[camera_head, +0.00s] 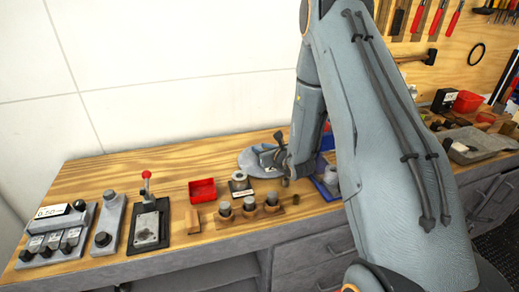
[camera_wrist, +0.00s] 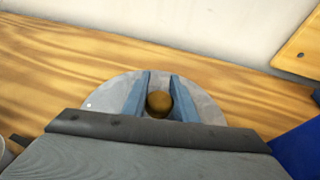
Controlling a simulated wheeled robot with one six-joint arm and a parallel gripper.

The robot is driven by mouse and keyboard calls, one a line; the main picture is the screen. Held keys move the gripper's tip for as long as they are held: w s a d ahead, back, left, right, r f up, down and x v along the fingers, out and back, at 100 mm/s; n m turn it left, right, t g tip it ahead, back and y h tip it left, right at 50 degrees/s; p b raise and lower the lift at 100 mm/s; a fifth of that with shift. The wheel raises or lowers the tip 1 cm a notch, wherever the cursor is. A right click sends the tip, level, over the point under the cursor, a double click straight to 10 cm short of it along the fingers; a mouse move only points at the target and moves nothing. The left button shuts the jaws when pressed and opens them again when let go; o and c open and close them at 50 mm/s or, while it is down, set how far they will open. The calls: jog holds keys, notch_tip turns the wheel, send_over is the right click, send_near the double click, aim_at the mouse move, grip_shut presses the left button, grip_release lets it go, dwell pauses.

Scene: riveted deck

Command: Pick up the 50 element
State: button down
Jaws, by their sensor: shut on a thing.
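My gripper (camera_wrist: 160,98) is shut on a small round brown-brass piece (camera_wrist: 159,104), seen end-on between its two blue-grey fingers in the wrist view. In the head view a small brass piece (camera_head: 284,183) shows at the lower end of my arm, above the front part of the bench. No number can be read on it, so I cannot confirm that it is the 50 element. Several similar brass pieces with grey tops (camera_head: 248,203) stand in a wooden holder (camera_head: 236,217) to the left of my gripper.
A round grey plate (camera_head: 251,160) lies behind my gripper. A blue bin (camera_head: 325,186) is close right. The back left bench is clear.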

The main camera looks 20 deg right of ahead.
jog(key=shift+f, duration=0.3)
jog(key=c, duration=1.4)
grip_release()
jog(key=shift+c, duration=0.2)
jog(key=shift+r, duration=0.15)
